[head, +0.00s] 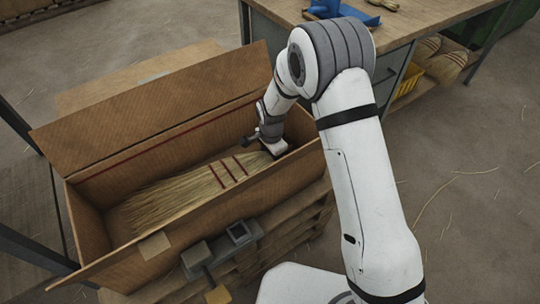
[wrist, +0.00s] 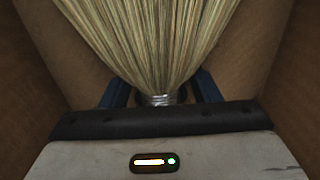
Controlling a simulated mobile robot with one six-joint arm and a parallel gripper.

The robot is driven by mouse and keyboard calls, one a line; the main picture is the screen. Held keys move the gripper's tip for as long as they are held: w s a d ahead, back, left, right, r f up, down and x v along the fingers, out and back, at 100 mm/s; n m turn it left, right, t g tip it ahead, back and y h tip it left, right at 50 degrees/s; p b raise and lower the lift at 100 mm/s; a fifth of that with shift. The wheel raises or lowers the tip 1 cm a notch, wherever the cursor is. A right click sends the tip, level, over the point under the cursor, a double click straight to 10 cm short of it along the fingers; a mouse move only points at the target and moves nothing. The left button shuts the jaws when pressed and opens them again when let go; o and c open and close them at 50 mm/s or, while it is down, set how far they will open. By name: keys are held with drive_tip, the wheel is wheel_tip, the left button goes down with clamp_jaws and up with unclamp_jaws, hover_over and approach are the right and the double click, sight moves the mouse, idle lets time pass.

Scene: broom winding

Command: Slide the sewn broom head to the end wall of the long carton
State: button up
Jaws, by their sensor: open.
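The sewn broom head (head: 190,190) lies flat inside the long carton (head: 150,105), its straw fanned toward the left end and three dark red stitch rows across it. Its narrow neck points toward the right end. My gripper (head: 274,146) is down inside the carton at that right end, by the neck. In the wrist view the straw (wrist: 150,35) narrows to a silvery wire-bound neck (wrist: 159,99). The blue fingers of my gripper (wrist: 161,92) stand open on either side of the neck, seemingly with gaps. The fingertips are partly hidden.
The carton's tall back flap stands up behind it, and its walls close in around my gripper. A grey device (head: 225,245) sits at the carton's front side. A workbench (head: 420,22) stands at the back right, with a yellow bin (head: 407,82) and more brooms beneath.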

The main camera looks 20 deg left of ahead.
sight(249, 166)
drive_tip(key=shift+s+a, duration=0.15)
drive_tip(key=shift+s+a+f, duration=0.1)
drive_tip(key=shift+s+a, duration=0.9)
drive_tip(key=shift+s, duration=0.25)
drive_tip(key=shift+s+a+f, duration=0.1)
drive_tip(key=shift+s+a, duration=0.85)
drive_tip(key=shift+s, duration=0.25)
drive_tip(key=shift+s+a, duration=1)
drive_tip(key=shift+s, duration=0.25)
drive_tip(key=shift+w+d, duration=0.45)
drive_tip(key=shift+w, duration=0.05)
drive_tip(key=shift+w+r, duration=0.1)
drive_tip(key=shift+r, duration=0.2)
drive_tip(key=shift+a+r+p, duration=0.1)
drive_tip(key=shift+r+p, duration=2.95)
drive_tip(key=shift+r, duration=1.75)
